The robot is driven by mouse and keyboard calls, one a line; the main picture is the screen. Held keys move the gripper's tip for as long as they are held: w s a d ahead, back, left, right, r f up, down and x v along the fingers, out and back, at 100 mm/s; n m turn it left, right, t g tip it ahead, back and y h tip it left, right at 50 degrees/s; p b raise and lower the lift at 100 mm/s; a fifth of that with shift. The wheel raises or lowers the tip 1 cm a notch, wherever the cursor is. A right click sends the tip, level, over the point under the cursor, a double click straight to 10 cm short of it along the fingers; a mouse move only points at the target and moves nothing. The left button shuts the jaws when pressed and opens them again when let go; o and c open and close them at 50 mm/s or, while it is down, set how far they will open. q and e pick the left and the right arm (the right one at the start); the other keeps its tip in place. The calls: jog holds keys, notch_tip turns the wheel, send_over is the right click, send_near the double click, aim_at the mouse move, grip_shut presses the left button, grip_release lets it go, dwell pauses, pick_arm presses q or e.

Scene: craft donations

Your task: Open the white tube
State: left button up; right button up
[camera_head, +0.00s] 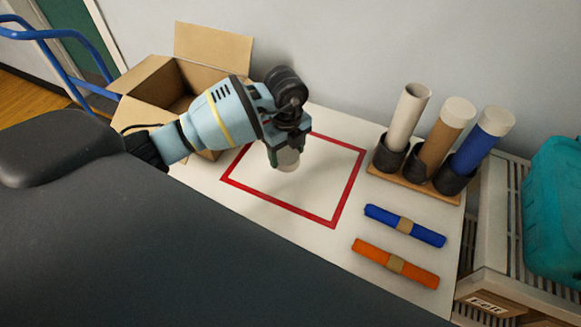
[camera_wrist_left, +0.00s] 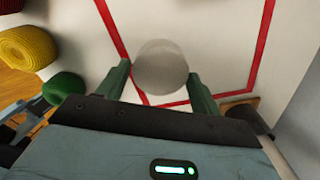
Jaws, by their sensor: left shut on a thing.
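The white tube (camera_head: 408,113) stands in the left holder of a wooden rack (camera_head: 415,186), leaning slightly. Its top end is uncovered and shows a dark hollow opening. My left gripper (camera_head: 288,150) is away to the left of the rack, over the red-outlined square. It is shut on a pale round cap (camera_head: 287,161), which shows below the fingertips. In the left wrist view the cap (camera_wrist_left: 161,66) sits between the two green fingers of the left gripper (camera_wrist_left: 160,82). My right gripper is not in view.
A brown tube (camera_head: 444,138) and a blue tube (camera_head: 480,140), both capped, share the rack. A blue roll (camera_head: 380,216) and an orange roll (camera_head: 370,254) lie in front. An open cardboard box (camera_head: 146,85) stands left. The red-outlined square (camera_head: 335,190) is otherwise clear.

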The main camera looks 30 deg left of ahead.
aim_at(287, 155)
pick_arm(q)
notch_tip(287, 155, down, 8)
jog(key=shift+r+b, duration=0.1)
jog(key=shift+b, duration=0.25)
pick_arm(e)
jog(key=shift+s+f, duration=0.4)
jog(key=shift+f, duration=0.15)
pick_arm(q)
jog(key=shift+f, duration=0.2)
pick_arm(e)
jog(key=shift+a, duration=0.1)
pick_arm(q)
jog(key=o, duration=1.1)
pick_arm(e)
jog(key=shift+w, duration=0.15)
pick_arm(q)
notch_tip(287, 155, up, 11)
jog(key=shift+r+p, duration=0.1)
jog(key=shift+p, duration=0.55)
jog(key=shift+r, duration=0.6)
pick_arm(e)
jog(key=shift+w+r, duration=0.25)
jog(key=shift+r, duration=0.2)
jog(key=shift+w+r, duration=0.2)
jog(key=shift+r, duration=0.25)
